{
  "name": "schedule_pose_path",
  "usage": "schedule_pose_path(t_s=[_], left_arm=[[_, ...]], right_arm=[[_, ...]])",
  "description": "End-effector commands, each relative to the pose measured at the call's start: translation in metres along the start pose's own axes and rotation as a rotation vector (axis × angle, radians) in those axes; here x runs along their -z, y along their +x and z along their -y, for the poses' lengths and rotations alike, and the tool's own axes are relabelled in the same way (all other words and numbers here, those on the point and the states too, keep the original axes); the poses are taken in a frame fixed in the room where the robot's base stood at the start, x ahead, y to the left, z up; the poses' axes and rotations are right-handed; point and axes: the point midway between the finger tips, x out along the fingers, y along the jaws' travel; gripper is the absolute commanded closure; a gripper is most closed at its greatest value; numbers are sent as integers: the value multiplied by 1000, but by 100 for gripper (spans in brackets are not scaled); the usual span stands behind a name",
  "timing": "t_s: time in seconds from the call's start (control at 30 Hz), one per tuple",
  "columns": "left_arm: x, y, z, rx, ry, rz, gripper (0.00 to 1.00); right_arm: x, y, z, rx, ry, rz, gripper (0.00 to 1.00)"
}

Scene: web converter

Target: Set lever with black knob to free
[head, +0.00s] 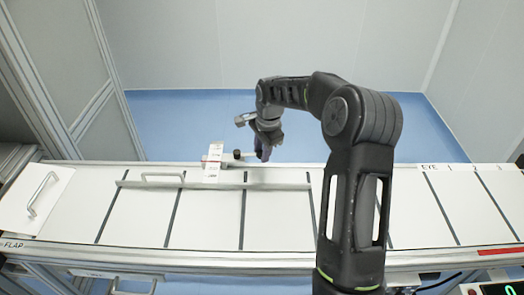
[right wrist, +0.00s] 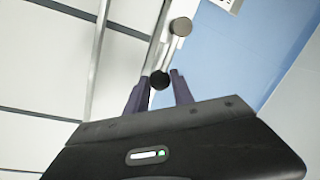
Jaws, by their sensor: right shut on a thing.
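The lever sits at the far edge of the white machine top. Its black knob (right wrist: 159,79) lies between the two dark purple fingers of my right gripper (right wrist: 156,88) in the right wrist view. A light arm runs from the knob to a grey round end (right wrist: 181,26). In the head view my right gripper (head: 263,153) points down at the lever, and its fingers hide the knob. A dark round part (head: 237,153) of the lever shows just left of it. The gripper is shut on the knob. My left gripper is in neither view.
A white block with small labels (head: 214,153) stands left of the lever; its print is too small to read. A long bar (head: 215,185) runs along the panels (head: 273,215). A flap with a handle (head: 35,200) lies at the left. Blue floor (head: 185,120) is clear behind.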

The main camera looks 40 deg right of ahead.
Motion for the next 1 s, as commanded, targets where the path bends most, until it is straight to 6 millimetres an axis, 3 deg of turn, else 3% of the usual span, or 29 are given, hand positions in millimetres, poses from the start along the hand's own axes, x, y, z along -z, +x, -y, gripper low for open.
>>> schedule_pose_path(t_s=[0.1,1.0], left_arm=[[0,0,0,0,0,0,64],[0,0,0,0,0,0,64]], right_arm=[[0,0,0,0,0,0,100],[0,0,0,1,0,0,100]])
